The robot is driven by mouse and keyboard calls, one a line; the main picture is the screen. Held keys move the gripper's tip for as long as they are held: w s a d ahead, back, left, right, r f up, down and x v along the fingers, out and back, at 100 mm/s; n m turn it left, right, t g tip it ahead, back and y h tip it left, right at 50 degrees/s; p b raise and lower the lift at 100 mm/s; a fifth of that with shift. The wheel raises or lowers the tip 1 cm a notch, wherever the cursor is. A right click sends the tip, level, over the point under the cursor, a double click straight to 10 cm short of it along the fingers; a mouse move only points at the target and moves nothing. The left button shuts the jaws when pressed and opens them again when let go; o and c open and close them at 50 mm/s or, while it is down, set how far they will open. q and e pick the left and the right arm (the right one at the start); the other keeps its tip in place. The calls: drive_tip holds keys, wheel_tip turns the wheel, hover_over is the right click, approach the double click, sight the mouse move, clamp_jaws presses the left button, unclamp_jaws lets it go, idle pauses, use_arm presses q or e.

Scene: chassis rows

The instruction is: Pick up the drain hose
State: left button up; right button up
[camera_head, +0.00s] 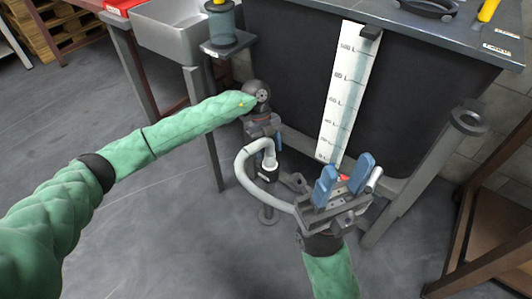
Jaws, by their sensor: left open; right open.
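The drain hose (241,171) is a pale grey-white curved tube below the dark tank. Its upper loop bends beside a small dark fitting, and its lower run goes right toward my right gripper, where its end is hidden. My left gripper (265,136) points down at the top of the hose loop; its jaws are open, and whether they touch the hose is unclear.
The dark tank (285,65) carries a white level scale (348,90). A grey leg (425,175) stands right of my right gripper. A brown frame (490,215) is at right. The left floor is clear.

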sight(270, 139)
use_arm(q)
drive_tip(key=c, duration=1.3)
drive_tip(key=shift+r, duration=0.15)
drive_tip(key=shift+r, duration=0.3)
drive_tip(key=r, duration=0.1)
drive_tip(key=r+p, duration=0.1)
drive_tip(key=r, duration=0.2)
drive_tip(key=shift+s+d, duration=0.3)
drive_tip(key=shift+s, duration=0.05)
drive_tip(key=s+d+r+p, duration=0.2)
drive_tip(key=s+d+r, duration=0.4)
drive_tip(key=s, duration=0.2)
drive_tip(key=shift+s+d, duration=0.25)
drive_tip(key=shift+d, duration=0.05)
drive_tip(key=shift+a+r, duration=0.1)
drive_tip(key=shift+r, duration=0.05)
